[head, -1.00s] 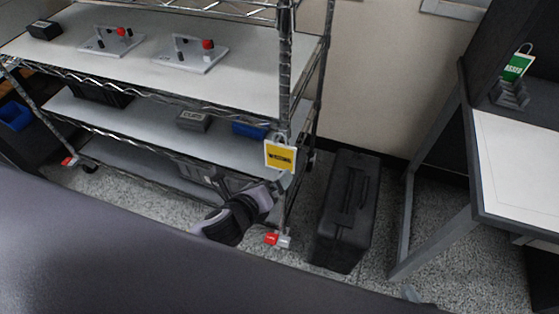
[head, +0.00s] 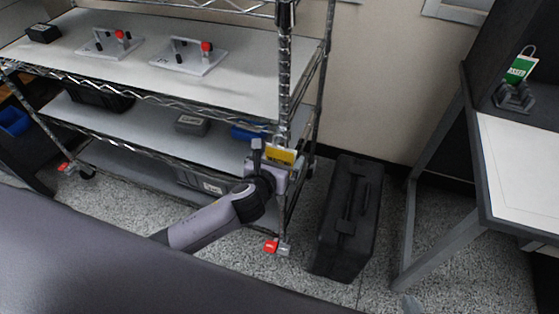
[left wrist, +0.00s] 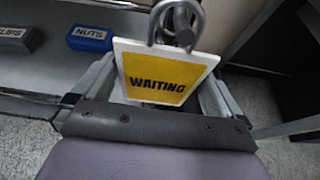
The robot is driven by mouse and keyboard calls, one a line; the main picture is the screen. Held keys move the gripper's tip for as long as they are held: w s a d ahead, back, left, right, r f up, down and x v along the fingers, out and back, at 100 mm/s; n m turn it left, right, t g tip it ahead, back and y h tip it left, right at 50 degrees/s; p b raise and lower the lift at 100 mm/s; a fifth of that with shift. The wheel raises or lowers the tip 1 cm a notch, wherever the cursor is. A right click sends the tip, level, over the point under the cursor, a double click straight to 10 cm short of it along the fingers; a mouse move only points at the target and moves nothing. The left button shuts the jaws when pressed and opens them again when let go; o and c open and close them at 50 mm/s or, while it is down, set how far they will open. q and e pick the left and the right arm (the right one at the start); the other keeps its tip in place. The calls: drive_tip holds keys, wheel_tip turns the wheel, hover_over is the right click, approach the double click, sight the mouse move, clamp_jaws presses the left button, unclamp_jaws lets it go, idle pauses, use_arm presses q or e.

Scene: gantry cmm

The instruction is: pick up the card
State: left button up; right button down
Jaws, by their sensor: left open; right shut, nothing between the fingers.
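A yellow card with a white border (head: 281,157) hangs by a metal loop at the shelf rack's front corner post. In the left wrist view the card (left wrist: 165,75) reads "WAITING" and fills the middle, its loop around a grey hook at the top. My left gripper (head: 268,163) is open at the card, covering its lower left part in the head view. In the left wrist view, its fingers show on either side of the card, whose lower edge is close to the palm. I cannot tell whether they touch it. My right gripper is not in view.
The wire rack (head: 245,85) holds fixtures with red knobs and small bins, including a blue "NUTS" bin (left wrist: 90,38). A black case (head: 347,215) stands on the floor right of the post.

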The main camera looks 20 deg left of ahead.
use_arm(q)
drive_tip(key=shift+w+f, duration=0.15)
drive_tip(key=shift+w, duration=0.3)
drive_tip(key=c, duration=0.7)
drive_tip(key=shift+o, duration=0.2)
